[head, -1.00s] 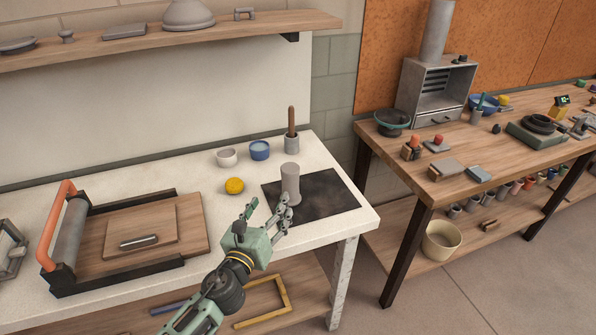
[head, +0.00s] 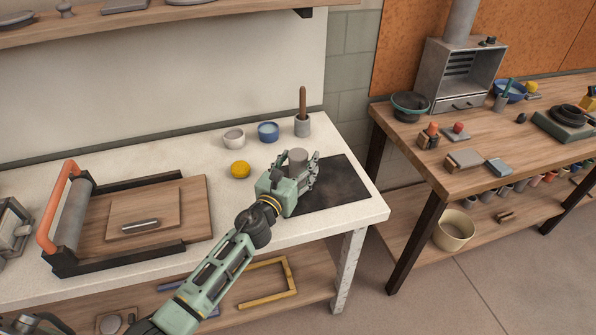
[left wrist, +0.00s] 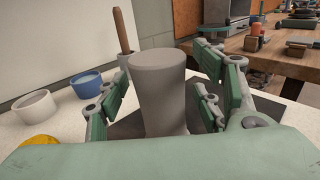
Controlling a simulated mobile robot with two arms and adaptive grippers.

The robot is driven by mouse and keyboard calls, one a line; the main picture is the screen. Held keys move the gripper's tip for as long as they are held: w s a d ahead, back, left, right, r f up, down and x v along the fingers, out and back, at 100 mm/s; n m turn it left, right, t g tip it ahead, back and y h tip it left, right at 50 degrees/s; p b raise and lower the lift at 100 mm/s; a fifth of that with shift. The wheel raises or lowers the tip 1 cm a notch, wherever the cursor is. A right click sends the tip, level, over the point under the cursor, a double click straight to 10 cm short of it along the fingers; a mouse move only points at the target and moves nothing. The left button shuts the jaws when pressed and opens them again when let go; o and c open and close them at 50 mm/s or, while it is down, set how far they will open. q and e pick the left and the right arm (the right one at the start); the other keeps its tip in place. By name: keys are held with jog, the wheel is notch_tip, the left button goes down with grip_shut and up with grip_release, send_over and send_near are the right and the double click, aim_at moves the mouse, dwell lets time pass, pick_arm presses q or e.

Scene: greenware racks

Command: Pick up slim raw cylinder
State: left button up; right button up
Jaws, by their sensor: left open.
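The slim raw cylinder (head: 298,159) is grey and stands upright on the dark mat (head: 345,187) near the right end of the white table. My left gripper (head: 296,176) is open at the cylinder, with fingers on both sides of it. In the left wrist view the cylinder (left wrist: 158,95) stands between the open fingers, with gaps visible beside it. Its lower part is hidden by the gripper in the head view. My right gripper does not show clearly in either view.
A slab roller (head: 70,225) fills the table's left. A second wooden table (head: 480,150) stands right.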

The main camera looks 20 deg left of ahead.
pick_arm(q)
jog(key=shift+c, duration=0.2)
jog(key=shift+r, duration=0.1)
grip_shut()
